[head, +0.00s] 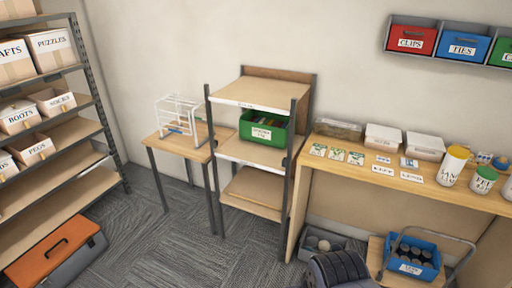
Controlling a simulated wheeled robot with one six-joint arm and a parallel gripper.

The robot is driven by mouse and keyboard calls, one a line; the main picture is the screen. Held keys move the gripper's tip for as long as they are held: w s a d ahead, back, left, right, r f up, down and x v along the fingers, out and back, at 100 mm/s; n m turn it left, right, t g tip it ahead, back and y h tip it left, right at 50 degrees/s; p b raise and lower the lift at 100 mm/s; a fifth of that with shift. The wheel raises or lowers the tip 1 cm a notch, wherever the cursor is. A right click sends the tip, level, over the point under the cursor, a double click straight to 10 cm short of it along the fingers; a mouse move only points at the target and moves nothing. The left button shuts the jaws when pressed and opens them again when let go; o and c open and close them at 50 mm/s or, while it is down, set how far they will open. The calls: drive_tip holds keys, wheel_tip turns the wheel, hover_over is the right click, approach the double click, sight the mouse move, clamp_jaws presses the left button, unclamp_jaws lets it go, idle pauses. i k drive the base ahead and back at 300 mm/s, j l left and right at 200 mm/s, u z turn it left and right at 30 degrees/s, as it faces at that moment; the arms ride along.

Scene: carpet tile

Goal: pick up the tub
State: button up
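A green tub (264,128) with a white label sits on the middle shelf of a narrow open stand, with items showing inside. The label is too small to read surely. A blue tub (411,258) with a white label and dark round items inside sits low at the right, beside a grey tubular handle. Two pale lidded boxes and two white canisters with coloured lids stand on the bench. I cannot tell from the picture which container is meant. My gripper is not in view. A dark ribbed shape at the bottom edge may be part of my arm.
The wooden stand (254,93) has dark posts beside the green tub. A small table with a white wire rack (180,122) is to its left. The bench (402,178) fills the right. An orange-lidded toolbox (55,250) lies at lower left. Carpet (165,245) is clear between.

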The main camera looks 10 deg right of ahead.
sight(456, 158)
drive_tip(key=z, duration=1.7)
